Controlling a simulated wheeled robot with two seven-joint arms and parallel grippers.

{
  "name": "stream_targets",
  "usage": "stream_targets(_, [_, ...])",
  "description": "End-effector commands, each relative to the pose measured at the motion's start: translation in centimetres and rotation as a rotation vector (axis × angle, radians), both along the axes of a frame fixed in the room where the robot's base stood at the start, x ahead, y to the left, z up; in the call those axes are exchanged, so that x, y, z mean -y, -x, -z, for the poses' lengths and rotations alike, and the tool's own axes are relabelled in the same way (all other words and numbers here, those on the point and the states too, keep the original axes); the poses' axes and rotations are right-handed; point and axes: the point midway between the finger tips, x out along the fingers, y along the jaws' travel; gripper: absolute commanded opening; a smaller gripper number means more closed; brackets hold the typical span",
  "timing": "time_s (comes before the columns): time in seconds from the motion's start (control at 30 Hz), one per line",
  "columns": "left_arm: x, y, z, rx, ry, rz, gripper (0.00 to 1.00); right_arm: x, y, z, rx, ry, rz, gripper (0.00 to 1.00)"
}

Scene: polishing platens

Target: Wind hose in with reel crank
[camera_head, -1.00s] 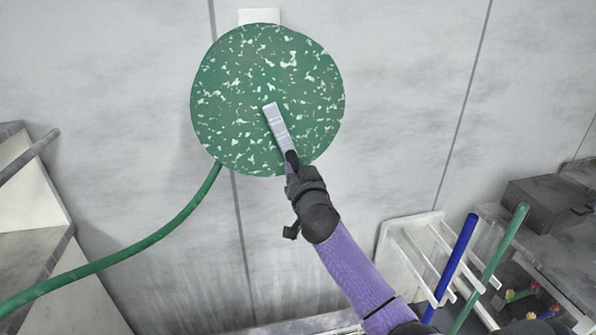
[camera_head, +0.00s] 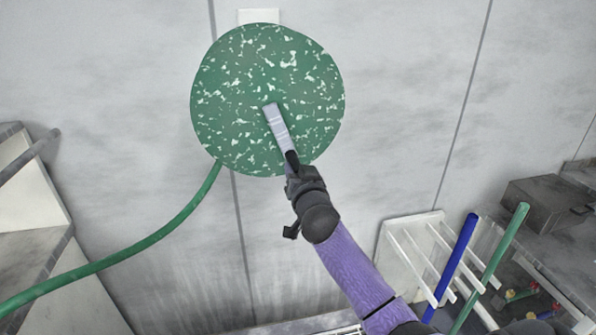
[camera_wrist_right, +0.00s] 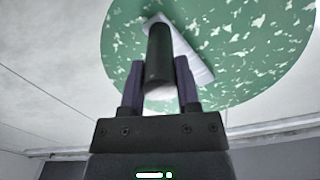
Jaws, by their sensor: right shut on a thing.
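The hose reel (camera_head: 225,110) is a round green disc with pale flecks, mounted on the grey wall; it also fills the top of the right wrist view (camera_wrist_right: 265,40). A pale grey crank arm (camera_head: 275,122) runs from the disc's middle down and slightly right. Its dark handle (camera_wrist_right: 159,52) stands between the fingers of my right gripper (camera_wrist_right: 160,85), which is shut on it. In the head view my right gripper (camera_head: 293,170) is at the disc's lower edge. The green hose (camera_head: 150,240) leaves the disc's lower left and curves down to the left picture edge. My left gripper is not in view.
A white rack (camera_head: 400,262) with prongs stands at the lower right, with a blue rod (camera_head: 452,264) and a green rod (camera_head: 495,265). A dark box (camera_head: 545,205) sits on a bench behind. Shelving (camera_head: 30,185) stands at the left. The wall around the reel is clear.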

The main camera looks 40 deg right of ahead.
Motion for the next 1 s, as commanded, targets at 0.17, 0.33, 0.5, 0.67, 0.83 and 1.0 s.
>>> stream_targets(0.17, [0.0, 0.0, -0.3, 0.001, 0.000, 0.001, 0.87, 0.2, 0.1, -0.2, -0.010, 0.018, 0.001, 0.00])
stream_targets(0.33, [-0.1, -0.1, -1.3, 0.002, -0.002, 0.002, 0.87, 0.9, 0.5, -0.7, -0.045, 0.083, 0.002, 0.00])
stream_targets(0.5, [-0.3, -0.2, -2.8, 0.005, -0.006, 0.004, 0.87, 2.0, 1.1, -1.6, -0.107, 0.195, 0.002, 0.00])
stream_targets(0.67, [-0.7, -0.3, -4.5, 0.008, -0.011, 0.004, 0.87, 3.2, 1.7, -2.7, -0.179, 0.327, 0.002, 0.00])
stream_targets(0.83, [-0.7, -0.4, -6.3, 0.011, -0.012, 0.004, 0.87, 4.2, 2.3, -4.0, -0.257, 0.469, 0.002, 0.00])
stream_targets(1.0, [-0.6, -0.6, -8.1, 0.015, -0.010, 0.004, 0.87, 5.1, 2.8, -5.5, -0.333, 0.611, 0.001, 0.00])
